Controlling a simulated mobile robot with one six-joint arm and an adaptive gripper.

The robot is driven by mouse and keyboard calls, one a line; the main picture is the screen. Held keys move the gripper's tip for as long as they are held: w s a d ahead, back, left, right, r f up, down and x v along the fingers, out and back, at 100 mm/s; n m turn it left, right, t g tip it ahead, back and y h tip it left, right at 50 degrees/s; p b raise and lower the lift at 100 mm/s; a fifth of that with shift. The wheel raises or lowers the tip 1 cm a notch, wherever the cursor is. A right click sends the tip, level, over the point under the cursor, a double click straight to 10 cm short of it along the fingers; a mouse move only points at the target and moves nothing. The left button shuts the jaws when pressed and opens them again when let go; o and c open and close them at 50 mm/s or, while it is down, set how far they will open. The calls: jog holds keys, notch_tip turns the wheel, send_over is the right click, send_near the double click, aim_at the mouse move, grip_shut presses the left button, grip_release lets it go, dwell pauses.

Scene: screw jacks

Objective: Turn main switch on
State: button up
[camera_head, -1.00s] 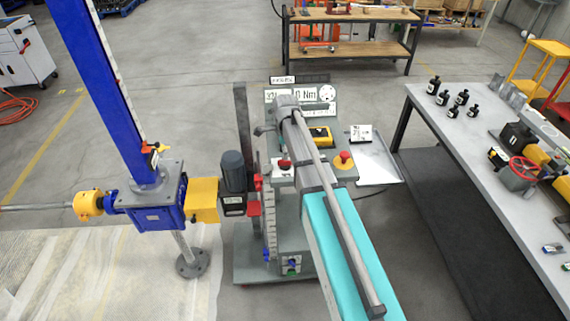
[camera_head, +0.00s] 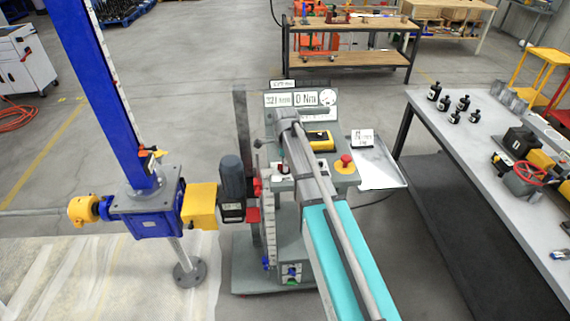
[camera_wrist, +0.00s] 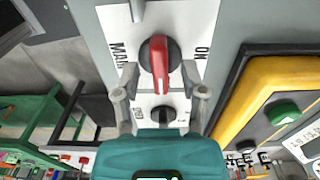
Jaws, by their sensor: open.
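The main switch (camera_wrist: 159,62) is a red lever knob on a black round base, on a white plate with the letters "MAIN" at its left and "ON" at its right. Its red lever stands nearly upright in the wrist view, tilted slightly. My gripper (camera_wrist: 162,88) is open, with one grey finger on each side of the knob's lower part. I cannot tell whether the fingers touch it. In the head view a small red part of the switch (camera_head: 284,167) shows on the console, left of my arm. My gripper's fingertips are not clear there.
A smaller black knob (camera_wrist: 161,114) sits just below the switch. A yellow-framed device (camera_wrist: 262,95) with a green button is close on the right. A red emergency button (camera_head: 346,160) stands on the console. A blue screw jack (camera_head: 150,212) is at the left, a workbench (camera_head: 480,170) at the right.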

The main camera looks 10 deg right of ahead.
grip_shut()
jog(key=shift+n, duration=0.4)
jog(key=n, duration=0.3)
jog(key=shift+n, duration=0.3)
jog(key=n, duration=0.9)
jog(key=shift+n, duration=2.3)
